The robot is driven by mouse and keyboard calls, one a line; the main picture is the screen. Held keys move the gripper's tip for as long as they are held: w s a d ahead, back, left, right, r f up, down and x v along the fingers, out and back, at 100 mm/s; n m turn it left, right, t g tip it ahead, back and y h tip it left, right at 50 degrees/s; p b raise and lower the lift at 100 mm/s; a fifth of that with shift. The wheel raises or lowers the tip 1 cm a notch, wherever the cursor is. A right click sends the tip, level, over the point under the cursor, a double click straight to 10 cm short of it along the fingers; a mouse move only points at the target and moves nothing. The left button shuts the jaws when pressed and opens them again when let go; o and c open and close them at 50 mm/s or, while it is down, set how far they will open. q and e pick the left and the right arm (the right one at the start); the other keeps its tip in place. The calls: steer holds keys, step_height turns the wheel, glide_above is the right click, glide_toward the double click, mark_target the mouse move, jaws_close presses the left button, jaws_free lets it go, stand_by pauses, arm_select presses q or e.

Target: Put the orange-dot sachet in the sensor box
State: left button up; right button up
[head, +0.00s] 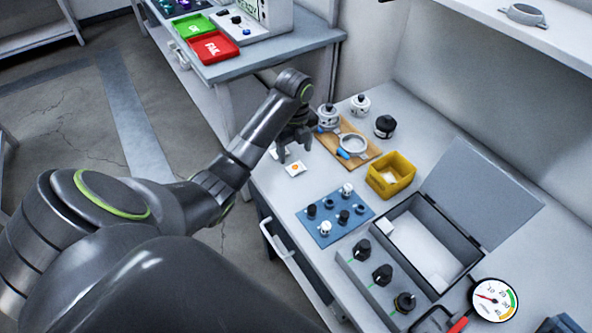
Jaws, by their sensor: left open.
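The orange-dot sachet (295,169) is a small white packet with an orange dot. It lies flat near the left edge of the workbench. My left gripper (294,157) is open, pointing down just above and behind the sachet, and I see nothing between its fingers. Another small pale item beside the gripper is partly hidden by it. A grey box with its lid open (455,262) stands at the right of the bench and looks like the sensor box. It has a white lining and a small white item in its left corner. My right gripper is not in view.
A blue mat (318,237) with several small knobs lies between sachet and box. A yellow bin (408,164) holding a pale packet stands behind. A wooden board (371,151) carries a ring-shaped part. A dial gauge (494,300) and a panel of black knobs (382,274) are at front right.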

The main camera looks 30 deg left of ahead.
mark_target(296, 167)
arm_select(q)
steer(key=shift+f, duration=0.4)
steer(key=shift+s+d+f+b, duration=0.1)
steer(key=shift+d+f+b, duration=0.05)
steer(key=shift+f, duration=0.95)
steer(key=shift+d+f+b, duration=0.1)
steer(key=shift+f+b, duration=0.05)
steer(key=shift+f, duration=0.95)
steer(key=c, duration=1.1)
steer(key=shift+r, duration=0.15)
steer(key=shift+c, duration=0.2)
step_height(296, 167, up, 2)
steer(key=shift+r, duration=0.1)
step_height(296, 167, up, 6)
steer(key=p, duration=0.4)
steer(key=shift+r+p, duration=0.8)
steer(key=shift+p, duration=0.25)
